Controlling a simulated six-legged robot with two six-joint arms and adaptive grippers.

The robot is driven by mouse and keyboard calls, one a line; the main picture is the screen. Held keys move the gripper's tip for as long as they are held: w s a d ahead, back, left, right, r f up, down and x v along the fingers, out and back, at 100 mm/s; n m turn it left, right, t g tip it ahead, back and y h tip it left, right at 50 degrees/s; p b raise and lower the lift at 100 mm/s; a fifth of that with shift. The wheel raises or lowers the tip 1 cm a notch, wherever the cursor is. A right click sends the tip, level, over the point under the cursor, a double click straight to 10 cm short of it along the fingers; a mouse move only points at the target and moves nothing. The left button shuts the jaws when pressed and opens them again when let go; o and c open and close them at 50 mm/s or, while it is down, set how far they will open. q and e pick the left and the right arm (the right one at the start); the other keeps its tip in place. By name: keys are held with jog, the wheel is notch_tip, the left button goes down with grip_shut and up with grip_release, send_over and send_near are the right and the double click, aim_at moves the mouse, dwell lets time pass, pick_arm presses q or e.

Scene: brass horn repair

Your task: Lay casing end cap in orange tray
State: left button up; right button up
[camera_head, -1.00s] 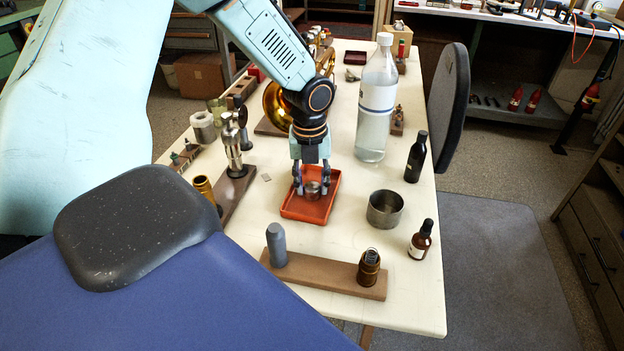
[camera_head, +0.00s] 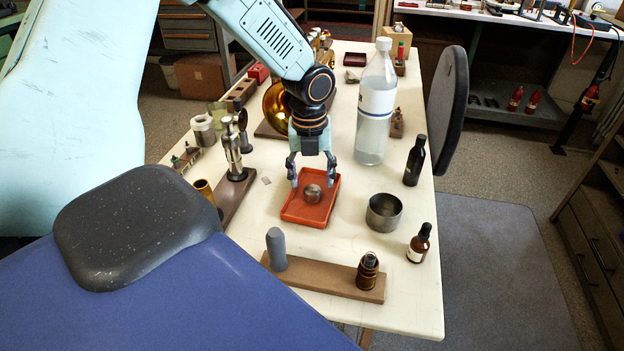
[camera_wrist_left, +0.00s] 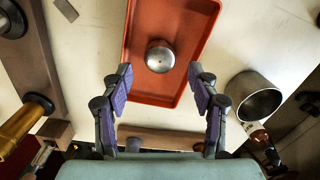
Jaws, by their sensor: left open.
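The casing end cap (camera_head: 313,194), a small round silver metal piece, lies on the floor of the orange tray (camera_head: 292,214). In the left wrist view the cap (camera_wrist_left: 160,56) sits inside the tray (camera_wrist_left: 133,83), clear of its walls. My left gripper (camera_head: 312,186) is above the tray with its fingers spread and empty. In the left wrist view the purple-padded fingers of the left gripper (camera_wrist_left: 160,88) stand apart on both sides, and the cap is beyond them, untouched. My right gripper is not in view.
A steel bowl (camera_head: 384,212) stands right of the tray. A dark bottle (camera_head: 415,160), a brown bottle (camera_head: 420,242) and a tall clear bottle (camera_head: 375,110) stand along the right. A wooden block (camera_head: 325,277) with upright parts lies in front.

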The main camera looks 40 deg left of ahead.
aim_at(310, 191)
pick_arm(q)
notch_tip(310, 191, up, 9)
jog(key=p, duration=0.2)
jog(key=shift+s, duration=0.15)
